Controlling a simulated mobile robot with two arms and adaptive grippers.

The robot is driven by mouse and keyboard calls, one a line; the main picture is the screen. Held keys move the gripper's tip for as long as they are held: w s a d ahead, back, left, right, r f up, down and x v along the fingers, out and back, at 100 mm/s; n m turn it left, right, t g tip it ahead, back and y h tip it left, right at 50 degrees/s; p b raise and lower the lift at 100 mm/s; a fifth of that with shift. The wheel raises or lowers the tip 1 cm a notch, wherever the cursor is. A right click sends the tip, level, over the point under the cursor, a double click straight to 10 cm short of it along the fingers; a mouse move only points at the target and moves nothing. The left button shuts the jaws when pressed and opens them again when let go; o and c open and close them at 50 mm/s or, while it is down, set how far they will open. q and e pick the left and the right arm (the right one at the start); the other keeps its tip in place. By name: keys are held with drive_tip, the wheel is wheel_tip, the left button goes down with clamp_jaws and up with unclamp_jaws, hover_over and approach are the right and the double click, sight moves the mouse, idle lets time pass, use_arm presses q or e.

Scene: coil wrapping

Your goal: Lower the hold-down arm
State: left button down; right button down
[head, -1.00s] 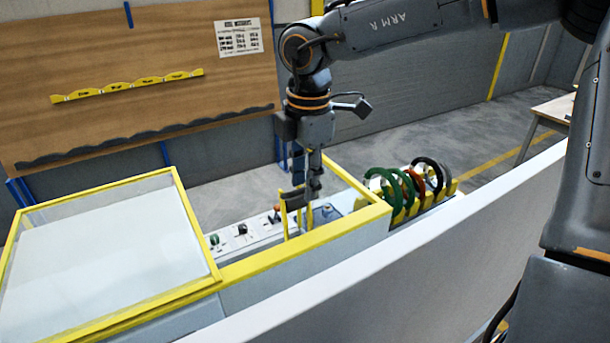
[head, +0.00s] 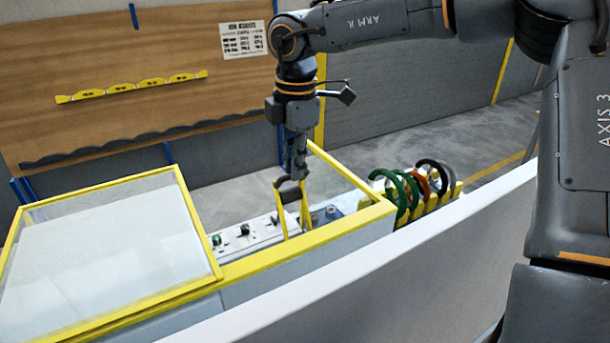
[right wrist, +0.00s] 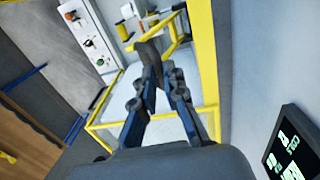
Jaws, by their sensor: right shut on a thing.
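The hold-down arm (head: 282,214) is a yellow frame standing up inside the yellow-edged machine bay. It also shows in the right wrist view (right wrist: 172,44). A dark grip (head: 290,193) is at its upper end and also shows in the right wrist view (right wrist: 149,50). My right gripper (head: 297,176) comes down from above and is shut on this grip. In the right wrist view its fingertips (right wrist: 158,72) meet at the grip and partly hide it. My left gripper is in no view.
A control panel with knobs (head: 245,236) lies left of the arm. A clear yellow-edged cover (head: 110,235) is further left. Several coloured rings (head: 412,187) stand in a rack at right. A long pale wall (head: 400,265) runs in front.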

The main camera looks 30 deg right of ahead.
drive_tip(key=w+f+p, duration=0.1)
drive_tip(key=w+f, duration=0.1)
drive_tip(key=w, duration=0.5)
drive_tip(key=shift+d+p, duration=0.25)
drive_tip(key=shift+p, duration=0.05)
drive_tip(key=c, duration=2)
unclamp_jaws()
drive_tip(key=shift+w+f, duration=0.1)
drive_tip(key=shift+f, duration=0.05)
drive_tip(key=o, duration=0.4)
drive_tip(key=shift+o, duration=0.9)
wheel_tip(320, 180, up, 12)
drive_tip(key=s, duration=0.1)
drive_tip(key=shift+s, duration=0.1)
